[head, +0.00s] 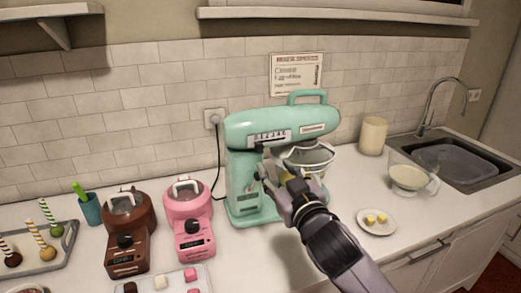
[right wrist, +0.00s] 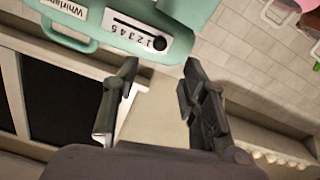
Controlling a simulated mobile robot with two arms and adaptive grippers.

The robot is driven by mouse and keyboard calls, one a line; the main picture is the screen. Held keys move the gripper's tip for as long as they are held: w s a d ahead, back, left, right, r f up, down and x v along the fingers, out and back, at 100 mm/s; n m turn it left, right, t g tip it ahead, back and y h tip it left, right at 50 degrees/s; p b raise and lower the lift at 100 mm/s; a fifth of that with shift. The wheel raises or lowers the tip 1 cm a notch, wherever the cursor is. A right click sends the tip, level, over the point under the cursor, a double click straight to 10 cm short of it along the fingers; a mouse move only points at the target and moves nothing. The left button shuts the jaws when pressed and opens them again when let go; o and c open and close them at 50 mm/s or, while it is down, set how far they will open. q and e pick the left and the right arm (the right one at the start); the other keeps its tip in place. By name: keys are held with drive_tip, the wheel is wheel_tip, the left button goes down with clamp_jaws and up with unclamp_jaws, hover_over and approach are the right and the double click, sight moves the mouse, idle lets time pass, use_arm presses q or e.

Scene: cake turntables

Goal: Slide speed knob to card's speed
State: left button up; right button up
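The mint green stand mixer (head: 262,127) stands against the tiled wall, with a white speed plate (head: 270,136) on its head. In the right wrist view, the plate (right wrist: 133,32) appears turned over, with a numbered slot. Its round black knob (right wrist: 160,43) sits at the right end of the slot there, by the low numbers. The speed card (head: 297,73) hangs above the mixer; its lines are too small to read surely. My right gripper (head: 272,180) is in front of the mixer, below the plate. Its fingers (right wrist: 160,72) are apart and empty, short of the knob. My left gripper is not in view.
A metal bowl (head: 308,156) is at the mixer. A plate (head: 377,222) with yellow pieces, a glass jug (head: 409,178) and a cream canister (head: 373,136) stand right. Pink (head: 189,213) and brown (head: 129,222) appliances stand left. A shelf (head: 335,14) runs above the card.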

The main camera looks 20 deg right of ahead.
sight(261, 149)
drive_tip(key=w+p, duration=0.2)
drive_tip(key=w, duration=0.9)
drive_tip(key=shift+w+a, duration=0.1)
drive_tip(key=shift+a, duration=0.1)
drive_tip(key=shift+c, duration=0.5)
clamp_jaws()
